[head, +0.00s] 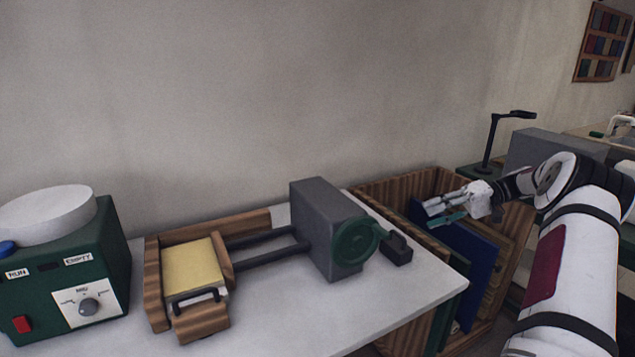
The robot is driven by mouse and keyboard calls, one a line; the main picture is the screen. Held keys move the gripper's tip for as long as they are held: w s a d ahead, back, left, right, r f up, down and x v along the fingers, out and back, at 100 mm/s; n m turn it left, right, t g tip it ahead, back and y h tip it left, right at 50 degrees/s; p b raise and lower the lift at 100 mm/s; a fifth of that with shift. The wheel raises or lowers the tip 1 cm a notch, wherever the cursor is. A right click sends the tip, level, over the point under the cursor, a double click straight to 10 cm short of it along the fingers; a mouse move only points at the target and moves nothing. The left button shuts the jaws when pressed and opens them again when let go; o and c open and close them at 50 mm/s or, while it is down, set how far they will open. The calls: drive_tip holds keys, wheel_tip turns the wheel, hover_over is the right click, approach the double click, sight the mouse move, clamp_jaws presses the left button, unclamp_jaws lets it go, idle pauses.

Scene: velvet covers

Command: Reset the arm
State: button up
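My arm reaches in from the lower right of the head view. My gripper (434,214) points left above the wooden bin (385,190) and the upright boards in it. Its pale upper finger and the green piece below it stand apart, with a gap between them. I see nothing held between them. The gripper is small in this view, so finer detail is unclear.
A white table (300,325) bears a green machine with a dial (88,305), a wooden press with a yellow block (193,265), and a grey box (328,230) with a green wheel (358,242). A blue board (465,268) stands in the bin. A black lamp (490,140) stands behind my arm.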

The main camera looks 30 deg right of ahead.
drive_tip(key=s+a+r+n+g+h, duration=0.1)
drive_tip(key=a+r+g+h, duration=0.35)
drive_tip(key=a, duration=0.85)
drive_tip(key=a+r+g+h, duration=0.1)
drive_tip(key=a+r+h, duration=0.1)
drive_tip(key=a+r, duration=0.8)
drive_tip(key=s+a+t+h, duration=0.2)
drive_tip(key=s+a+h, duration=0.3)
drive_tip(key=s+a, duration=0.8)
drive_tip(key=s+a+f+n+t+h, duration=0.1)
drive_tip(key=s+a+f+t, duration=0.1)
drive_tip(key=s, duration=0.9)
drive_tip(key=shift+a+f+n+p, duration=0.2)
drive_tip(key=shift+f+n+p, duration=0.2)
drive_tip(key=shift+f, duration=0.2)
